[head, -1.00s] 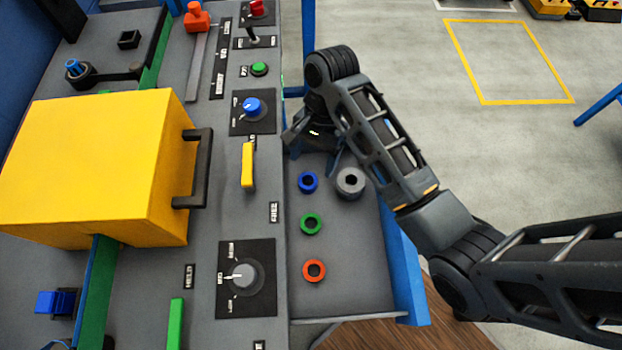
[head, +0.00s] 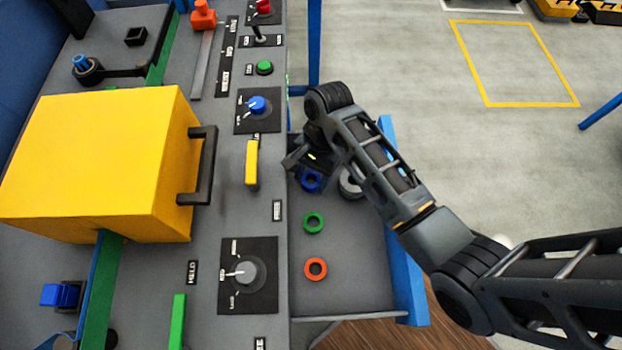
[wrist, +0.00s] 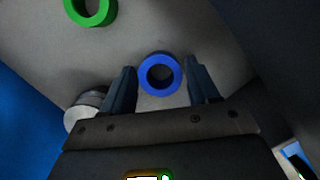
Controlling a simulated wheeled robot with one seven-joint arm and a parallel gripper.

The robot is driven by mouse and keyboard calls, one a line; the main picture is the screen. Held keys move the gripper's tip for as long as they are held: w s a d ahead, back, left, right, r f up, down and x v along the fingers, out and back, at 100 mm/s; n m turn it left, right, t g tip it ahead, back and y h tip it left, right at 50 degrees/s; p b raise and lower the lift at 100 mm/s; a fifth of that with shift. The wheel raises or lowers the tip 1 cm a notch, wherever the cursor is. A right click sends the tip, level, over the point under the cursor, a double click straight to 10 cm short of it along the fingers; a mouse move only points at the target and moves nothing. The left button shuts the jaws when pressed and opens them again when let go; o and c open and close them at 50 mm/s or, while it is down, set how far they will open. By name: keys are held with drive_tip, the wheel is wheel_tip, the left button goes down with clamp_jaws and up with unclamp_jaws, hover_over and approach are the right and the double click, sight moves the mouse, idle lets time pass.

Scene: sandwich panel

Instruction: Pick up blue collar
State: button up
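The blue collar (head: 311,181) is a small ring lying on the grey side tray (head: 345,290). In the wrist view the blue collar (wrist: 160,74) lies between and slightly beyond my two fingertips. My gripper (wrist: 160,82) is open, with one finger on each side of the collar and a gap to each. In the head view my gripper (head: 308,166) is above the collar and partly covers it. I cannot tell its exact height over the tray.
A green collar (head: 313,222) and a red collar (head: 315,268) lie nearer on the tray. The control panel (head: 212,285) with knobs borders the tray's left side.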

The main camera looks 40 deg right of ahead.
drive_tip(key=c, duration=0.8)
drive_tip(key=shift+r, duration=0.15)
drive_tip(key=shift+r+p, duration=1.45)
drive_tip(key=shift+r, duration=7.4)
